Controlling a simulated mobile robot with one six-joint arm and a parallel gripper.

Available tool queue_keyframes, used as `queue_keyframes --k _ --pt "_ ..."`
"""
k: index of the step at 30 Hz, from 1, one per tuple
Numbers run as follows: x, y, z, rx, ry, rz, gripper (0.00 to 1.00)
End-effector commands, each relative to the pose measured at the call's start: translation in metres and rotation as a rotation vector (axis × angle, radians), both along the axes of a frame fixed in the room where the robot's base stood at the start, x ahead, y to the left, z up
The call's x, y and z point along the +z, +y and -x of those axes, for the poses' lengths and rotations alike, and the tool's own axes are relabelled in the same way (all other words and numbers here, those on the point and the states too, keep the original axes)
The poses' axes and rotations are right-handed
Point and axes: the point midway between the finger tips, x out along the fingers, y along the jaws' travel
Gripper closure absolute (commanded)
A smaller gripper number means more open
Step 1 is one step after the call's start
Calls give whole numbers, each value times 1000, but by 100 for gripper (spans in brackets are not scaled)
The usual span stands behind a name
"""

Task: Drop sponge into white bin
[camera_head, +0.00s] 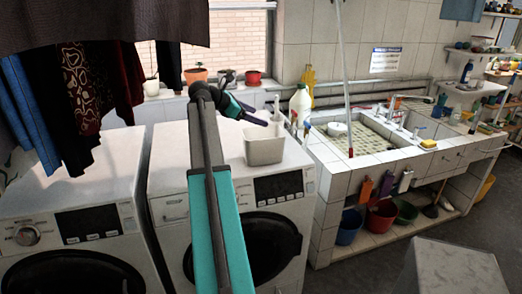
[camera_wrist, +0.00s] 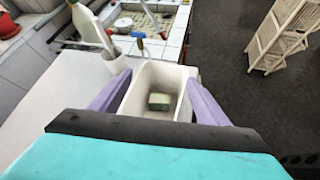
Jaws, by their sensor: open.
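The white bin (camera_head: 265,153) stands upright on top of the right-hand washing machine. In the wrist view the bin (camera_wrist: 162,77) lies straight ahead, and a small green and pale sponge (camera_wrist: 160,102) shows inside it, low down. My gripper (camera_wrist: 159,78) is open, with one purple finger on each side of the bin in the picture. No sponge is between the fingers. In the head view my gripper (camera_head: 268,121) is just above the bin. The sponge inside is hidden there by the bin wall.
A white bottle (camera_head: 300,104) stands behind the bin. Right of it is a tiled sink (camera_head: 370,136) with a yellow sponge (camera_head: 428,144) on its edge. A second washing machine (camera_head: 75,210) is at left, with hanging clothes (camera_head: 75,90) above.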

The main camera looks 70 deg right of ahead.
Motion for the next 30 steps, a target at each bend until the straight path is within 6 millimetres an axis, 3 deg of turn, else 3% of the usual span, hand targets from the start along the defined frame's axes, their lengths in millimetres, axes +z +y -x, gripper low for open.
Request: queue_keyframes --k 15,30 --pt "40 54 -37 3 0 1 31" --pt "47 62 -41 1 1 1 31"
